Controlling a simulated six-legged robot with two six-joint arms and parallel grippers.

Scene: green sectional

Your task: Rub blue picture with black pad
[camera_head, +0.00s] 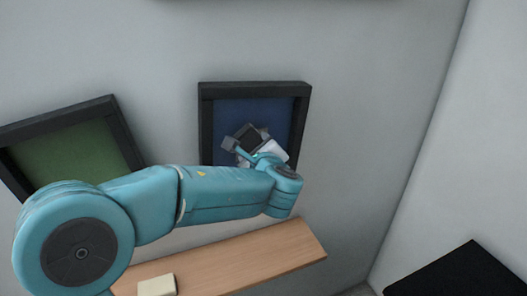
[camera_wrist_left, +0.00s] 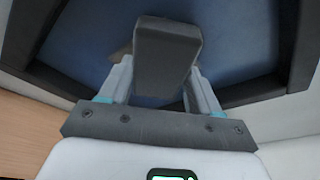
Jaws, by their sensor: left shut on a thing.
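The blue picture (camera_head: 228,112) hangs on the grey wall in a black frame. Its blue surface also fills the background of the left wrist view (camera_wrist_left: 240,60). My left gripper (camera_head: 250,140) is in front of the picture, shut on the black pad (camera_head: 246,135). In the left wrist view the dark pad (camera_wrist_left: 166,55) sits between the two fingers of the left gripper (camera_wrist_left: 160,85). The pad is against or very close to the picture; I cannot tell if it touches. My arm hides the lower part of the picture. My right gripper is not in view.
A green picture (camera_head: 70,155) in a black frame hangs tilted at the left. A wooden shelf (camera_head: 245,258) is below, with a cream block (camera_head: 157,286) on it. A black flat object (camera_head: 460,275) is at the lower right. The wall right of the blue picture is clear.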

